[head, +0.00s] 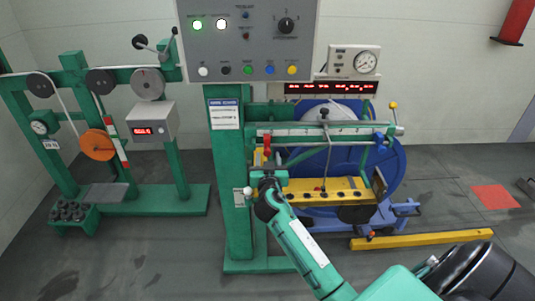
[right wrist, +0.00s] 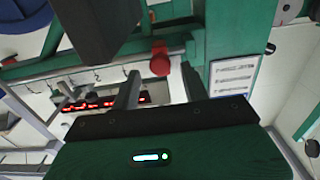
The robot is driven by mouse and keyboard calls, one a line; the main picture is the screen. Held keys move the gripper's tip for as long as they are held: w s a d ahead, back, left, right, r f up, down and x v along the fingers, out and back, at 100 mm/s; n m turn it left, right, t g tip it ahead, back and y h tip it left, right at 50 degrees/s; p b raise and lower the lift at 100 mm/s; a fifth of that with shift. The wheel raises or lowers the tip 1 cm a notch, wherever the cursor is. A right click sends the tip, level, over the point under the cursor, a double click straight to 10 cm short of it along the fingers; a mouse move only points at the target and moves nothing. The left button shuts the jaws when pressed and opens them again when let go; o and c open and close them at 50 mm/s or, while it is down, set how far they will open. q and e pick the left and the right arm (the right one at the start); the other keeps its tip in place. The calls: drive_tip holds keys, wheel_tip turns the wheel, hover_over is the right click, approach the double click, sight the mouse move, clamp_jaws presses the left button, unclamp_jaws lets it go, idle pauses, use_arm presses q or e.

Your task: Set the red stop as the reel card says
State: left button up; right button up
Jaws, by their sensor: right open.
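The red stop (head: 267,143) sits near the left end of the pale rail (head: 350,130) on the green machine. In the right wrist view the red stop (right wrist: 160,60) shows just beyond the fingertips, apart from them as far as I can tell. My right gripper (head: 265,168) is open and empty, just below the stop; its fingers also show in the right wrist view (right wrist: 160,82). A white card with a blue header (head: 224,114), possibly the reel card, is on the green column; its text is too small to read. My left gripper is out of view.
A control panel (head: 247,40) hangs above the rail, with a red-lit display (head: 330,88) and a gauge (head: 365,62) to its right. A yellow trough (head: 320,190) and blue reel (head: 385,165) lie below and behind. A yellow floor bar (head: 420,239) stands at right.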

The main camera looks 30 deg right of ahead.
sight(267, 145)
drive_tip(key=shift+x, duration=1.1)
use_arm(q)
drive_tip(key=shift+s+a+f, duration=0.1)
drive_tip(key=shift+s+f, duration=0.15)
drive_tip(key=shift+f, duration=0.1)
